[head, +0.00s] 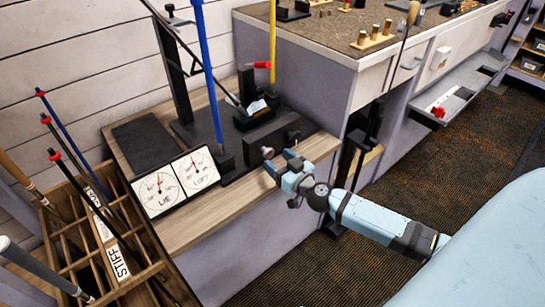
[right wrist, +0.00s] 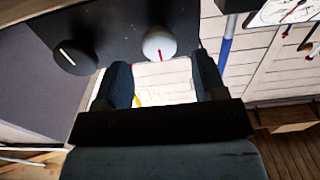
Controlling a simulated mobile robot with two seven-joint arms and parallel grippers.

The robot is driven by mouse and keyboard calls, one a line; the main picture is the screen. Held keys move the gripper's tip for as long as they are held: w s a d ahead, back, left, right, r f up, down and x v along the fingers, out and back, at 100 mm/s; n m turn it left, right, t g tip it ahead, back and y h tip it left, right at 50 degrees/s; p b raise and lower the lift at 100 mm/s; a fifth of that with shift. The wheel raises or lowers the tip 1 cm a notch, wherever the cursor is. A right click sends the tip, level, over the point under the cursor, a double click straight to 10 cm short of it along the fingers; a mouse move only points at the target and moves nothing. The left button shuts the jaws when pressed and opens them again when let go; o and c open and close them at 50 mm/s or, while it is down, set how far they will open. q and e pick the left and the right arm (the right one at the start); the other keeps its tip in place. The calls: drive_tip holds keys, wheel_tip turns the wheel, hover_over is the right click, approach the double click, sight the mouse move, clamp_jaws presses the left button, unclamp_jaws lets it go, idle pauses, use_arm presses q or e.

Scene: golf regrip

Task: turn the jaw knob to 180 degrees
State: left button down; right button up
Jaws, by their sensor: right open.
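Two knobs stick out from the black front of the bench machine. One is pale grey with a red mark, the pale knob (right wrist: 159,43), also in the head view (head: 267,152). The other is a black knob (right wrist: 75,57) with a white line, farther right in the head view (head: 294,135). I cannot tell from labels which is the jaw knob. My right gripper (head: 279,163) is open and empty, its fingertips close to the pale knob. In the right wrist view the gripper (right wrist: 163,76) lies just below that knob, apart from it. My left gripper is not in view.
Lie and loft dials (head: 176,181) stand left of the gripper on the wooden bench (head: 205,226). A club rack (head: 106,274) is at lower left. A blue-shafted club (head: 208,75) rises by the machine. A drawer (head: 458,96) stands open at right.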

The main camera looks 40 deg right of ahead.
sight(270, 154)
drive_tip(key=w, duration=0.2)
drive_tip(key=shift+w+a, duration=0.1)
drive_tip(key=shift+w, duration=0.3)
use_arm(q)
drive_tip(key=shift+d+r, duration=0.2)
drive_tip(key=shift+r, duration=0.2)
use_arm(e)
drive_tip(key=shift+w, duration=0.15)
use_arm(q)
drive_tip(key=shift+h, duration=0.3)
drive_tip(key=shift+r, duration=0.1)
use_arm(e)
drive_tip(key=c, duration=0.9)
